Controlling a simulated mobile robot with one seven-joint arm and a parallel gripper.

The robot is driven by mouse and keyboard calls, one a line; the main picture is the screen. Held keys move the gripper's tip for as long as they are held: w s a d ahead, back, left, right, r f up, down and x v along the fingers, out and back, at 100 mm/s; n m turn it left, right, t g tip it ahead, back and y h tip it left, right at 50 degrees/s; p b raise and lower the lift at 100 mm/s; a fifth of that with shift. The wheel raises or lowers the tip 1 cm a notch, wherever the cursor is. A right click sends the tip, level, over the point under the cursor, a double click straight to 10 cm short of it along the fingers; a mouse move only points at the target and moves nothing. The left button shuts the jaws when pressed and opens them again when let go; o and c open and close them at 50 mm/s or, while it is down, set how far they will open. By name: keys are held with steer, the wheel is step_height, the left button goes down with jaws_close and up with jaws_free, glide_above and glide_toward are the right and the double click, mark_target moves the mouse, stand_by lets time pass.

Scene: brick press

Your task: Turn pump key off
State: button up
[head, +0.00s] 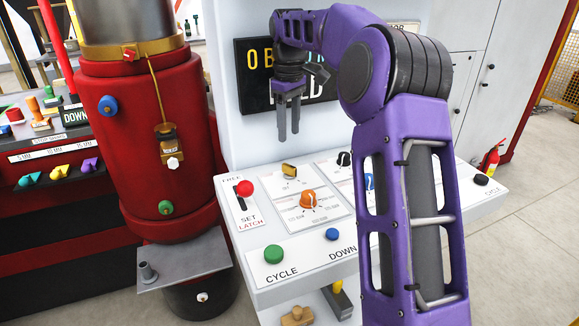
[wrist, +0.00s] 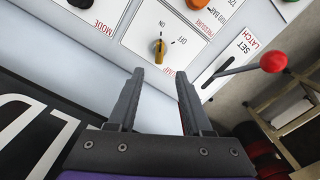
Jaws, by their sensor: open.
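The pump key (wrist: 158,50) is a small brass-yellow knob on a white plate printed ON, OFF and PUMP. It also shows in the head view (head: 289,170) on the back part of the white sloped panel. The key stands roughly upright in the wrist picture; I cannot tell surely which label it points to. My gripper (head: 289,136) hangs fingers down above and behind the key. In the wrist view my gripper (wrist: 160,74) is open and empty, its fingers apart, with the key beyond the tips, between their lines. Neither finger touches it.
A red-balled lever (head: 245,188) in a SET/LATCH slot stands left of the key. An orange knob (head: 309,199) is in front. A green CYCLE button (head: 273,254) and blue DOWN button (head: 333,234) are near the front edge. A black sign (head: 254,88) is on the wall behind.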

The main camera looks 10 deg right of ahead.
mark_target(289, 165)
step_height(289, 165, down, 10)
steer(key=shift+f+b, duration=0.1)
steer(key=shift+b, duration=0.75)
jaws_close()
